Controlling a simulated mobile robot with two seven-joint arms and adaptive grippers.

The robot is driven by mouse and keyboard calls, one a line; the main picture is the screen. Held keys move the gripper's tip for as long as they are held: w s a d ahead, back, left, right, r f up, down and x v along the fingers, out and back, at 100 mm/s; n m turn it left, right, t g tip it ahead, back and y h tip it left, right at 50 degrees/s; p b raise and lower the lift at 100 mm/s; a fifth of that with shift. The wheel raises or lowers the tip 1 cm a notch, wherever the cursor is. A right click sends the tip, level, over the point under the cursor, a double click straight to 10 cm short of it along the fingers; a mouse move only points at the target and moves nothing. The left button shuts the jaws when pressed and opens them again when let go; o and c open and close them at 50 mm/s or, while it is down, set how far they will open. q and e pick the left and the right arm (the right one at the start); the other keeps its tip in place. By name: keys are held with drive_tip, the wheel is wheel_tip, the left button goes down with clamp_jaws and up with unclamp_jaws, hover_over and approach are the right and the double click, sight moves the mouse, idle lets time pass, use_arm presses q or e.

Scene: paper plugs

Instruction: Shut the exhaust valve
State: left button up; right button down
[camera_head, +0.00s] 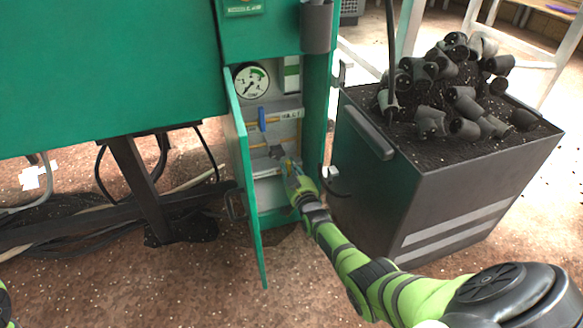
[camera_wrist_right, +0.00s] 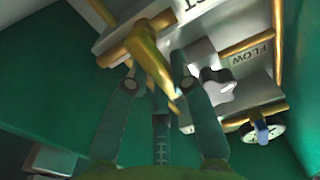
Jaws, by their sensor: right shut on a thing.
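An open green cabinet (camera_head: 316,110) holds a panel with brass pipes and valves. A blue valve handle (camera_head: 262,118) stands upright beside a small label. My right gripper (camera_head: 281,160) reaches into the cabinet below it. In the wrist view, my right gripper (camera_wrist_right: 158,88) has its fingers closed around a yellow lever (camera_wrist_right: 148,55) on a brass pipe. A pale lobed knob (camera_wrist_right: 217,86) sits just right of the fingers. One label reads FLOW and another is cut off; I cannot read which valve is the exhaust. My left gripper is out of view.
The open cabinet door (camera_head: 245,190) stands close left of my right arm. A round gauge (camera_head: 252,81) is above the valves. A dark bin (camera_head: 410,190) full of black and grey plugs stands right of the cabinet. Cables lie on the floor at left.

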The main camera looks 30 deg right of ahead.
drive_tip(key=shift+w+r, duration=0.1)
drive_tip(key=shift+r, duration=0.05)
idle(0.3)
drive_tip(key=c, duration=1.1)
unclamp_jaws()
drive_tip(key=shift+o, duration=0.2)
drive_tip(key=shift+s+a+f, duration=0.2)
drive_tip(key=shift+s, duration=0.4)
drive_tip(key=v, duration=0.6)
drive_tip(key=shift+s, duration=0.15)
drive_tip(key=shift+r, duration=0.1)
